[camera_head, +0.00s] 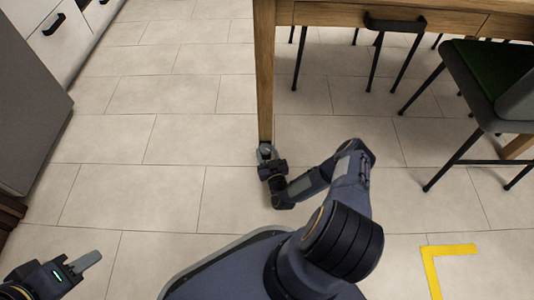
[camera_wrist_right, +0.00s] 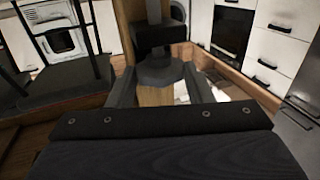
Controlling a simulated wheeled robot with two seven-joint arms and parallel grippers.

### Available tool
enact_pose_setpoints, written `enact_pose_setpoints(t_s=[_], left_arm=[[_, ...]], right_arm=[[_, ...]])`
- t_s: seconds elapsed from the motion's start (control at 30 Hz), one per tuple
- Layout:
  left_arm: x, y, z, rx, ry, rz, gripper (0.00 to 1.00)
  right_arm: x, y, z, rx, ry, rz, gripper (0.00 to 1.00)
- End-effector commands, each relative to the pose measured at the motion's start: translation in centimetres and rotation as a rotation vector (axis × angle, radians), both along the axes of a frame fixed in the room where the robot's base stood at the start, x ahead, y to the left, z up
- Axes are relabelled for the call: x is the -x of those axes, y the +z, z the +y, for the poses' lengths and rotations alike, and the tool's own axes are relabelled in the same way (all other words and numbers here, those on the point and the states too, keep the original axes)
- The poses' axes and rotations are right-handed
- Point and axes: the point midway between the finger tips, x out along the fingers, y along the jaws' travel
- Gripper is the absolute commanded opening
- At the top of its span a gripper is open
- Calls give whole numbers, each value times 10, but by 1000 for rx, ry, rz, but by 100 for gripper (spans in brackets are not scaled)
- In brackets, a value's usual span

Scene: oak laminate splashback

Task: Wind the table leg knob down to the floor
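The wooden table leg (camera_head: 265,75) comes down to the floor in the head view. My right gripper (camera_head: 265,152) is low at the foot of this leg and hides most of the foot. In the right wrist view a dark round knob (camera_wrist_right: 160,73) sits at the end of the wooden leg (camera_wrist_right: 155,96). The two fingers of my right gripper (camera_wrist_right: 160,82) stand apart on either side of the knob, very close to its edges; whether they touch it I cannot tell. My left gripper (camera_head: 88,262) is far off at the lower left, away from the table, with nothing visible in it.
The table (camera_head: 350,14) spans the top right, with a dark drawer handle (camera_head: 394,24). A chair with a green seat (camera_head: 485,68) stands at the right. A grey cabinet (camera_head: 30,105) is at the left. A yellow floor mark (camera_head: 432,268) lies lower right. Tiles left of the leg are clear.

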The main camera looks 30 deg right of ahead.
Motion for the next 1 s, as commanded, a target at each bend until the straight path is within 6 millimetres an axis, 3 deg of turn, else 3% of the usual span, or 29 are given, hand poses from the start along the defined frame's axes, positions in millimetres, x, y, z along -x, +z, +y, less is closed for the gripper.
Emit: enact_pose_setpoints(t_s=[0.1, 0.47, 1.0], left_arm=[[0, 0, 0, 0, 0, 0, 36], [0, 4, 0, 0, 0, 0, 36], [0, 13, 0, 0, 0, 0, 36]], right_arm=[[0, 0, 0, 0, -1, 0, 23], [0, 0, 2, -3, -68, 1, 23], [-5, 0, 13, -2, -492, 0, 23]])
